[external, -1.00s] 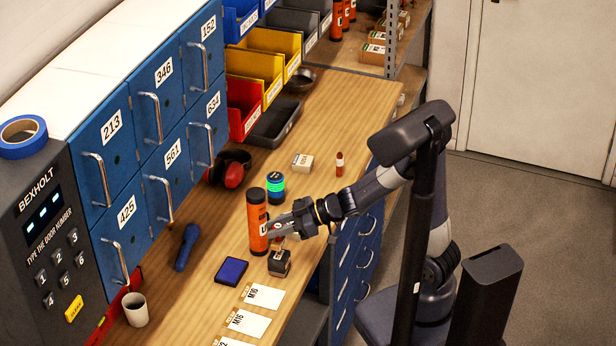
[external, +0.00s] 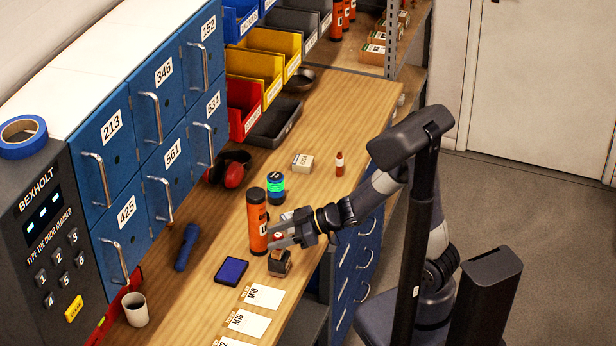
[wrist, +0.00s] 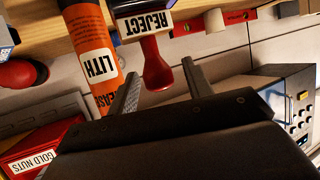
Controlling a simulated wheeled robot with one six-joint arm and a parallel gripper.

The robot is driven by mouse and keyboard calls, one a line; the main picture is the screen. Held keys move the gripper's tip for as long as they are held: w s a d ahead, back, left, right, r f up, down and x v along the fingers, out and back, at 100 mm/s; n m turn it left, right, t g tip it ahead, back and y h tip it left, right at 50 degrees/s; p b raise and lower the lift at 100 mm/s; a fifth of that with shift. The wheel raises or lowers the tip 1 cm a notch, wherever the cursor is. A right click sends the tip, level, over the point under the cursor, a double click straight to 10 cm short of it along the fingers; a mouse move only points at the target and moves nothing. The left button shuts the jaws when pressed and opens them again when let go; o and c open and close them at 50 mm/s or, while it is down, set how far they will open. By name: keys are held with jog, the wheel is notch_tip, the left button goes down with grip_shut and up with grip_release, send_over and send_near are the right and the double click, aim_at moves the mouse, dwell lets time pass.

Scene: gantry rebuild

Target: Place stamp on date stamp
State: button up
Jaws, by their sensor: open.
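A stamp labelled REJECT, with a red knobbed handle (wrist: 155,70), shows in the wrist view. Its handle lies between the two fingers of my gripper (wrist: 160,78), which is open with gaps beside the handle. In the external view my gripper (external: 279,236) is low over the bench at the stamp's red knob. Below it is a small dark and brown block (external: 279,263) on the bench, near the front edge. I cannot tell a separate date stamp apart there. A blue ink pad (external: 231,271) lies to the left of the block.
An orange grease tube (external: 257,222) stands close behind my gripper and also shows in the wrist view (wrist: 92,50). A green-banded can (external: 276,188) is behind it. White cards (external: 263,297) lie in front. A blue torch (external: 187,247) and a cup (external: 135,309) are left.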

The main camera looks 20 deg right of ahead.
jog(key=shift+r, duration=0.1)
jog(key=shift+d+r, duration=0.15)
jog(key=shift+r, duration=0.05)
jog(key=p+v, duration=0.3)
jog(key=v, duration=0.8)
jog(key=shift+s+d, duration=0.2)
jog(key=shift+s, duration=0.05)
jog(key=shift+o, duration=0.2)
